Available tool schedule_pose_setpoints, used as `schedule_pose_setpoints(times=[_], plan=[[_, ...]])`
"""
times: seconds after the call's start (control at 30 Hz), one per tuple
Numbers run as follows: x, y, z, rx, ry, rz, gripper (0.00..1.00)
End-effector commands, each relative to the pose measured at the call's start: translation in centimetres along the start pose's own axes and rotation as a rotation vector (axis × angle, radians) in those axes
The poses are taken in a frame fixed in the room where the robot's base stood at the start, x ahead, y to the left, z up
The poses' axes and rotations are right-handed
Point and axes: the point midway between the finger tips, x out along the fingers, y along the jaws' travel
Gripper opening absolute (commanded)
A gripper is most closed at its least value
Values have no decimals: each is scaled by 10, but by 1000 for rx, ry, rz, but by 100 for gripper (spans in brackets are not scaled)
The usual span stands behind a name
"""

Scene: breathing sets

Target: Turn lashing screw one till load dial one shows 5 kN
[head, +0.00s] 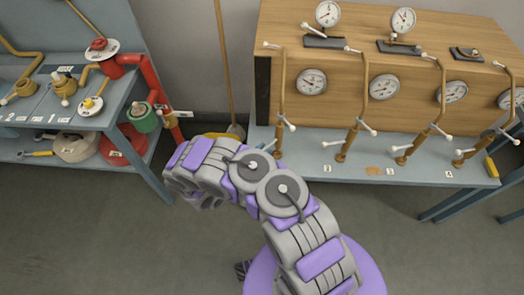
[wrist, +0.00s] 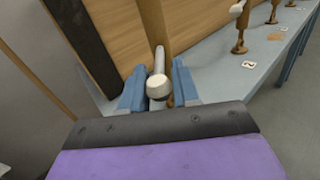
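The leftmost lashing screw (head: 281,75), a tall brown rod with white-ended cross handles, stands before the wooden box; I take it for screw one. Narrow gaps show beside the handle. The leftmost front dial (head: 311,82) is round and white; its reading is too small to tell.
Several similar screws (head: 357,125) stand to the right on the grey-blue bench (head: 300,165). More dials (head: 384,87) are on the wooden box (head: 340,58), and two (head: 328,13) stand on top. A valve bench (head: 100,118) with red pipe stands left.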

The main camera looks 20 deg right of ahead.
Motion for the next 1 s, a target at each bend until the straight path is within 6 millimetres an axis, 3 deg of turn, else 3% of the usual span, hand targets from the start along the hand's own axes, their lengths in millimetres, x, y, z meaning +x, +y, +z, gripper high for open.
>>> schedule_pose_setpoints(times=[0.2,0.57,1.0], plan=[[0,0,1,1,-2,0,51],[-8,0,2,2,-2,1,51],[-98,1,2,0,-1,4,51]])
